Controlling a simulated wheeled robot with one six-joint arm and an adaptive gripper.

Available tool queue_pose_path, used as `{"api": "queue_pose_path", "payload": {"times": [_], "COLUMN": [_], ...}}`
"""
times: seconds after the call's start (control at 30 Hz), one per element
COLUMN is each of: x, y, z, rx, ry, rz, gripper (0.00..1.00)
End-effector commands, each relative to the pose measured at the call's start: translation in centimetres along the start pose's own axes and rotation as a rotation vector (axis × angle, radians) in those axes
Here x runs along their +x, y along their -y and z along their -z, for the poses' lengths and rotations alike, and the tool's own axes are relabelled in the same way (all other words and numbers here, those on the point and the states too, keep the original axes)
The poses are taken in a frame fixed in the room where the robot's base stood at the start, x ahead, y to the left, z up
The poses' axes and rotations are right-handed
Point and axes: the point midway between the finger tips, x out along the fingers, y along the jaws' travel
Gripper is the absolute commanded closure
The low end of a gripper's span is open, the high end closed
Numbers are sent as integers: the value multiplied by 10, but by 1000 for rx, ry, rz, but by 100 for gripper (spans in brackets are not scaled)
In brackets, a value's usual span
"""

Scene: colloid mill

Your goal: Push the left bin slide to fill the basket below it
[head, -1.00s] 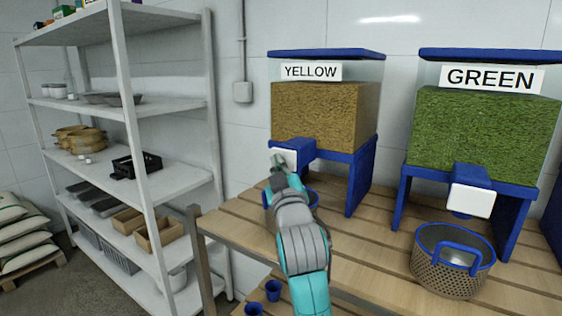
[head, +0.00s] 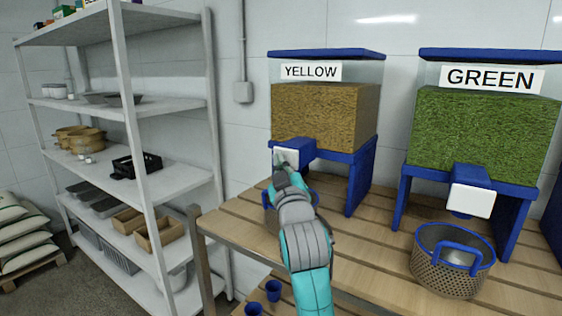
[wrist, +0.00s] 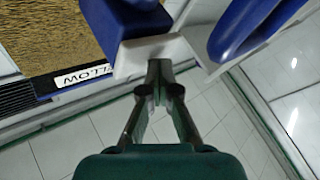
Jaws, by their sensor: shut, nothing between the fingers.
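The left bin (head: 325,115), labelled YELLOW, is filled with yellow-brown grain and stands on a blue stand. Its slide is a blue block with a white front plate (head: 286,157); the plate also shows in the wrist view (wrist: 140,58). My gripper (head: 281,162) is shut and empty, with its tips at the white plate. In the wrist view the shut fingertips (wrist: 159,66) overlap the plate's edge; I cannot tell if they touch. The basket (head: 268,200) below the bin is mostly hidden behind my arm, and its contents are not visible.
The GREEN bin (head: 485,135) stands to the right, with its own white-fronted slide (head: 471,200) and an empty-looking metal basket (head: 453,270) in front. A slatted wooden table (head: 375,245) carries both. A white shelf rack (head: 150,190) stands at the left.

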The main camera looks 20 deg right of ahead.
Motion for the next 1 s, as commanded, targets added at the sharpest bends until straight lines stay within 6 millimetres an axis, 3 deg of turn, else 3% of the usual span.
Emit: {"api": "queue_pose_path", "payload": {"times": [1.0], "x": [-20], "y": [14], "z": [13], "rx": [-1], "ry": [1], "rz": [0], "gripper": [100]}}
